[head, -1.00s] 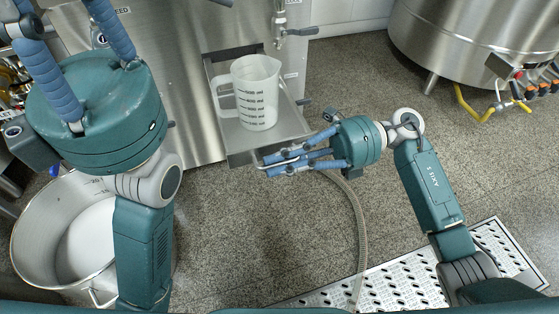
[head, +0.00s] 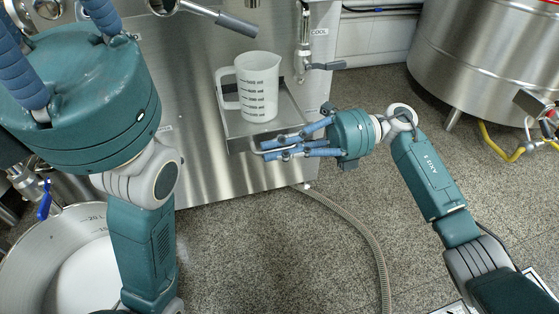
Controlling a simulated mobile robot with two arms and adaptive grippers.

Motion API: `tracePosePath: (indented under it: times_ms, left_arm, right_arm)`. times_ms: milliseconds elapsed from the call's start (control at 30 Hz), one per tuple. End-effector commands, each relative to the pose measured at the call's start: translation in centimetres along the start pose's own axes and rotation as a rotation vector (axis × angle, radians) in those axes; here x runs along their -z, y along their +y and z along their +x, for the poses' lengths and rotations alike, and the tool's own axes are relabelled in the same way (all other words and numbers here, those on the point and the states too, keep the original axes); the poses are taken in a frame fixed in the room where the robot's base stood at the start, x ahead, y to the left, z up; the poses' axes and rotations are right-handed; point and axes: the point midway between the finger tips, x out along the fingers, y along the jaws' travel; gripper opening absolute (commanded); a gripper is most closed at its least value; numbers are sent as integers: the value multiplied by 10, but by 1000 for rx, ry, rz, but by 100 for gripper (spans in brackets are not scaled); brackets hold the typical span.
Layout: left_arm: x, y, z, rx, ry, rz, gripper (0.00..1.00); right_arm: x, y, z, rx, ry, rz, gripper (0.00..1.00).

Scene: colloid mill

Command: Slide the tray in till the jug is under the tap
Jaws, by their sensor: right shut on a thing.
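The jug (head: 257,88) is translucent white with dark measuring marks. It stands upright on the metal tray (head: 283,122), which juts out from the steel machine front. My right gripper (head: 270,148) is shut on the tray's front handle, which its blue fingers mostly hide. A tap (head: 304,48) with a dark lever is on the machine, right of and above the jug. A larger outlet pipe with a grey handle (head: 237,23) is at upper left of the jug. My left gripper (head: 60,42) is at the top left, its fingers spread, its fingertips out of frame, away from the tray.
A steel pot (head: 75,219) with white contents stands on the floor at lower left, partly behind my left arm. A hose (head: 365,232) crosses the floor below the tray. A large steel vessel (head: 480,60) stands at right. The middle floor is mostly clear.

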Motion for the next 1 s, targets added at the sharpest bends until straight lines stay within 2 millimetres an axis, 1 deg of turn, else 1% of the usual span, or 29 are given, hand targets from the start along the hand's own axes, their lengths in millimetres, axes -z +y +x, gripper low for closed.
tracePosePath:
  times_ms: [100,533,567,600,633,900,1000]
  left_arm:
    - [2,1,0,-2,7,1,20]
    - [3,1,2,-4,10,0,20]
    - [3,1,2,-4,10,0,20]
    - [3,1,2,-4,10,0,20]
    - [3,1,2,-4,10,0,20]
    - [2,1,1,-3,7,1,20]
    - [1,1,1,-3,6,1,20]
  right_arm:
    - [-2,-4,-1,2,1,2,0]
    - [-4,-4,-1,2,1,2,0]
    - [-4,-4,-1,2,1,2,14]
    - [-4,-4,-1,2,1,2,22]
    - [-4,-4,-1,2,1,2,26]
    - [-4,-4,-1,1,0,1,26]
    - [-4,-4,-6,2,0,1,26]
